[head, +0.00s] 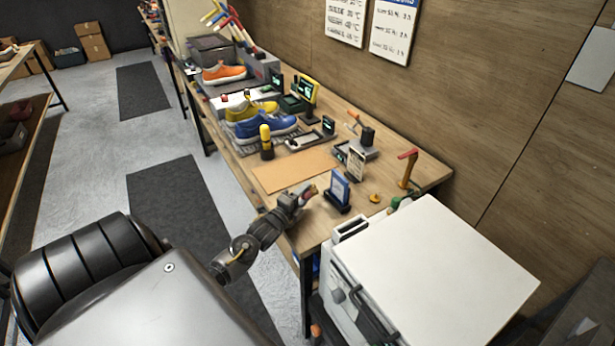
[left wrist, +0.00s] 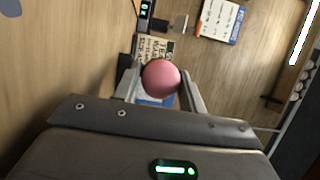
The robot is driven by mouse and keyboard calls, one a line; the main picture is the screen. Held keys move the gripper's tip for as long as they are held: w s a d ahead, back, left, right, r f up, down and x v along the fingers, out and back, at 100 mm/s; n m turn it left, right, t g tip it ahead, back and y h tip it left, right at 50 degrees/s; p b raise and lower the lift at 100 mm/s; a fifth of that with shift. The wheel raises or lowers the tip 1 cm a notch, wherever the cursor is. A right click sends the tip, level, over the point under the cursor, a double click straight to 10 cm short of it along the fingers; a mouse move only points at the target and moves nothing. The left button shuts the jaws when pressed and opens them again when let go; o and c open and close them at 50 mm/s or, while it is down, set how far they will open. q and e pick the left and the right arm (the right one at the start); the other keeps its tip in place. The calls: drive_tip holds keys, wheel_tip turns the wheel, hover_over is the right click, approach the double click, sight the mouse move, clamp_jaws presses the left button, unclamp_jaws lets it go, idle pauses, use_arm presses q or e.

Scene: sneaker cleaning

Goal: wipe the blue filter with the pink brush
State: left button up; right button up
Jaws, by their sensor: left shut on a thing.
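The blue filter (head: 339,188) stands upright in a dark base near the front edge of the workbench. My left gripper (head: 303,194) is just left of it in the head view, shut on the pink brush. In the left wrist view the round pink end of the brush (left wrist: 161,78) sits between the two fingers and hides most of what lies behind it. A bit of blue, seemingly the filter (left wrist: 148,101), shows just below the pink end. I cannot tell whether brush and filter touch. My right gripper is not in view.
A tan mat (head: 292,170) lies on the workbench (head: 328,222). A small sign (head: 356,163), an orange-handled tool (head: 407,168) and a yellow knob (head: 375,198) stand near the filter. Blue (head: 265,125) and orange (head: 224,75) sneakers are farther back. A white-topped cabinet (head: 440,255) stands at the right.

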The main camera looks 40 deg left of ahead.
use_arm(q)
drive_tip(key=shift+s+a+p, duration=0.25)
drive_tip(key=shift+s+p, duration=0.05)
drive_tip(key=shift+s, duration=0.4)
drive_tip(key=shift+s+a+p, duration=0.2)
drive_tip(key=shift+s+p, duration=0.05)
drive_tip(key=shift+s, duration=0.45)
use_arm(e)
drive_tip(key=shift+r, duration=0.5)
